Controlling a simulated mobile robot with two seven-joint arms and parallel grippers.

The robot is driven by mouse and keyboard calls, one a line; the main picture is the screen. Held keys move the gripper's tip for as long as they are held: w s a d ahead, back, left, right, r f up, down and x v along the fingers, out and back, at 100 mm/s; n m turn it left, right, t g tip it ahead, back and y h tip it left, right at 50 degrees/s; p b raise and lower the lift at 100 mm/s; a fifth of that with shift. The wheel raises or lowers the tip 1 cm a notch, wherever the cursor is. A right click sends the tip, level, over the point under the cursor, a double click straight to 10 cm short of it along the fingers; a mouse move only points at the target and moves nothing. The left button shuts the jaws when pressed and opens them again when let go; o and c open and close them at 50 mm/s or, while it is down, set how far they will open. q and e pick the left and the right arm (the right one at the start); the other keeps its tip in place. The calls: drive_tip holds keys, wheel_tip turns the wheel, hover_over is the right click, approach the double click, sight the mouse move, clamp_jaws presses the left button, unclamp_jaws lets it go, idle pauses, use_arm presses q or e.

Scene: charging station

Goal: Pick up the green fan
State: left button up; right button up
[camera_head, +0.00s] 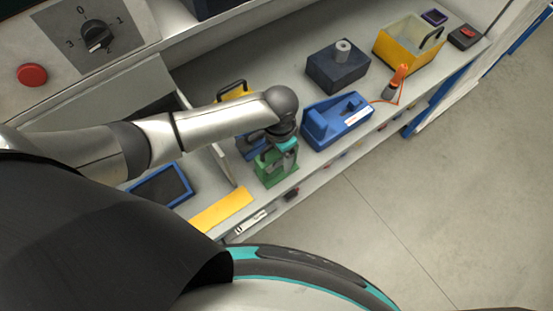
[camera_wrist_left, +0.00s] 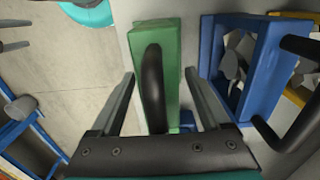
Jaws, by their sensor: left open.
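The green fan (camera_head: 266,173) is a green box on the shelf near its front edge, partly hidden under my left gripper (camera_head: 285,150). In the left wrist view the green fan (camera_wrist_left: 172,58) shows from above with a black curved handle (camera_wrist_left: 153,88) along its top. The left gripper (camera_wrist_left: 161,75) is open, one finger on each side of the green fan and its handle. I cannot tell whether the fingers touch it. My right gripper is not in view.
A blue fan (camera_wrist_left: 208,60) stands close to the right in the left wrist view. A blue unit (camera_head: 338,122), a dark block (camera_head: 325,72) and a yellow bin (camera_head: 393,55) stand along the shelf. A yellow strip (camera_head: 221,209) lies to the left. Open floor (camera_head: 430,190) is beyond the edge.

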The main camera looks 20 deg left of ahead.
use_arm(q)
clamp_jaws()
idle(0.7)
